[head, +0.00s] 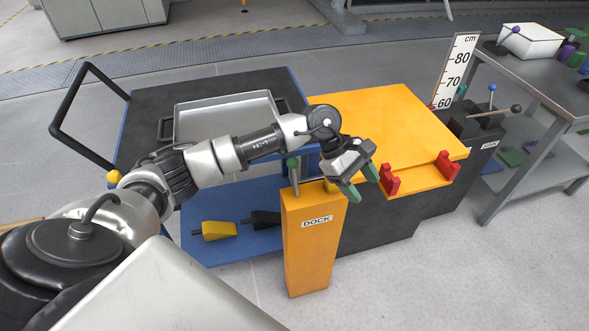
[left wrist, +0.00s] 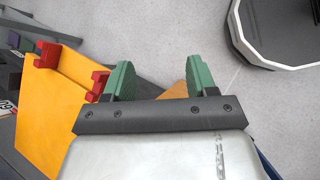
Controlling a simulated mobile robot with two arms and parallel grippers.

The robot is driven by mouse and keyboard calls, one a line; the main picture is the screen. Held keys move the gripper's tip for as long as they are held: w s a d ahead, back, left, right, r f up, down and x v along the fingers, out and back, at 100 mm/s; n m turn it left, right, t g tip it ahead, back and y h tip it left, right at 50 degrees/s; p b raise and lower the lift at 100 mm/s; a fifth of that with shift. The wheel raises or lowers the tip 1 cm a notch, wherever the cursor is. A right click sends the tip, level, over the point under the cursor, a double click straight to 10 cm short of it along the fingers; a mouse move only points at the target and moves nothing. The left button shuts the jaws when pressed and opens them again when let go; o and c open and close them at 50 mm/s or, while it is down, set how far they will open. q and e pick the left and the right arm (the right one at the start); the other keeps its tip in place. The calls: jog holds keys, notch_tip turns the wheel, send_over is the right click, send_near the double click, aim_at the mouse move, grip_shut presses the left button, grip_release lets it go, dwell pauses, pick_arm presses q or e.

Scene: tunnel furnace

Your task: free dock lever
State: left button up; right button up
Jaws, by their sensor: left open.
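The orange dock post (head: 312,255) with a DOCK label stands in front of the cart. A lever with a green knob (head: 293,162) rises from the left part of its top. My left gripper (head: 361,183) is open and empty, with green fingers, just right of the post's top and apart from the knob. In the left wrist view, the open fingers (left wrist: 159,82) show with a strip of orange between and behind them, perhaps the post. The lever cannot be made out there. My right gripper is not in view.
The blue cart (head: 235,245) carries a grey tray (head: 225,97) on top and wedges (head: 219,231) on its lower shelf. A yellow-topped table (head: 410,125) with red brackets (head: 390,180) adjoins it. A grey shelf table (head: 545,85) stands right. The front right floor is clear.

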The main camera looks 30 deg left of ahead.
aim_at(295, 163)
pick_arm(q)
jog(key=a+r+m+y, duration=0.1)
jog(key=a+y, duration=0.2)
jog(key=a, duration=0.2)
jog(key=a+r+m+y, duration=0.1)
jog(key=a+y, duration=0.2)
jog(key=a, duration=0.3)
jog(key=w+a+r+m+g+y, duration=0.1)
jog(key=a+r+y, duration=0.1)
jog(key=a, duration=0.3)
jog(key=shift+a+r+y, duration=0.1)
jog(key=shift+a+y, duration=0.3)
jog(key=shift+y, duration=0.2)
jog(key=f, duration=0.9)
jog(key=shift+s+a+f, duration=0.2)
jog(key=shift+s, duration=0.15)
jog(key=shift+f, duration=0.5)
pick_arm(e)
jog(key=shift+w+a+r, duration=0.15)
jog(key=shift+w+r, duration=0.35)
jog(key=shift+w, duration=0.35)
pick_arm(q)
grip_shut()
jog(key=shift+a+b, duration=0.1)
jog(key=shift+b, duration=0.2)
